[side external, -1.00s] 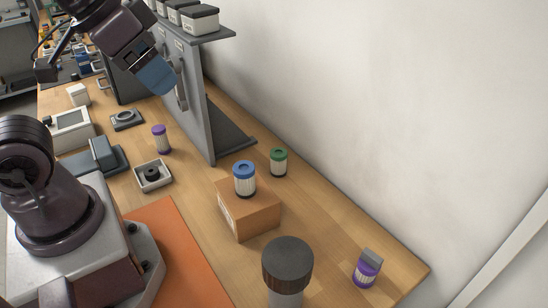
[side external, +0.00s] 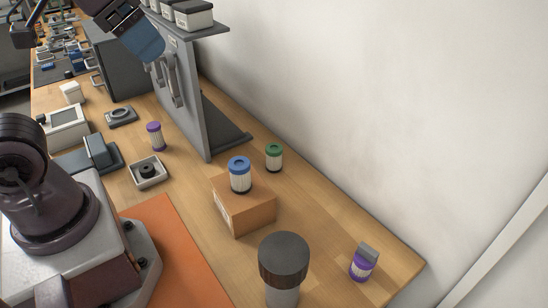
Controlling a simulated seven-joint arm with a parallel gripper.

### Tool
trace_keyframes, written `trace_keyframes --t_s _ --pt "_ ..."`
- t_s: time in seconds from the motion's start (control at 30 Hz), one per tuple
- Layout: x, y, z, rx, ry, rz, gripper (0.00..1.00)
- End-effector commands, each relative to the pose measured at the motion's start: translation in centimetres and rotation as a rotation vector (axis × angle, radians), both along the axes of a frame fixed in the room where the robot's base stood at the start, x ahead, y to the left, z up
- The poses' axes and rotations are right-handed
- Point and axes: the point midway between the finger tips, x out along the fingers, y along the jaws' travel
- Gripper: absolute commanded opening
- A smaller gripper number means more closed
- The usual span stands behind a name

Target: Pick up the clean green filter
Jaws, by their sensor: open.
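The green filter (side external: 274,158), with a green cap and a pale pleated body, stands upright on the wooden table behind the cardboard box, towards the wall. My gripper (side external: 146,42), the blue-grey end of my arm, is high at the top left, in front of the grey panel. It is well apart from the green filter, and nothing shows held in it. Its separate fingers are hard to make out from this side.
A blue-capped filter (side external: 240,175) stands on the cardboard box (side external: 244,210). A purple filter (side external: 155,136) stands by the grey tray (side external: 148,181). Another purple filter (side external: 362,263) with a grey block is front right. A dark-capped cylinder (side external: 283,260) stands in front. The grey panel (side external: 195,115) rises behind.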

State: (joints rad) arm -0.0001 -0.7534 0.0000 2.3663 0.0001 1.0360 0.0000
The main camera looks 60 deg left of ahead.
Motion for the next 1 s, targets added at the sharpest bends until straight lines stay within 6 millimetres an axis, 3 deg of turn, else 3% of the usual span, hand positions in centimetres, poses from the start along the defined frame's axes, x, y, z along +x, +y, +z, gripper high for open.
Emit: trace_keyframes --t_s 0.03,0.37,0.7,0.87,1.0 --pt "0.1 0.0 1.6 0.001 -0.005 -0.002 0.74" --pt "6.3 4.2 -1.3 0.300 0.270 -0.320 0.74" --pt "15.7 8.5 -4.2 0.916 0.759 -0.780 0.74" --pt "20.0 8.1 -3.1 1.253 1.022 -0.943 0.74" --pt "23.1 6.1 -1.3 1.518 1.230 -1.020 0.74"
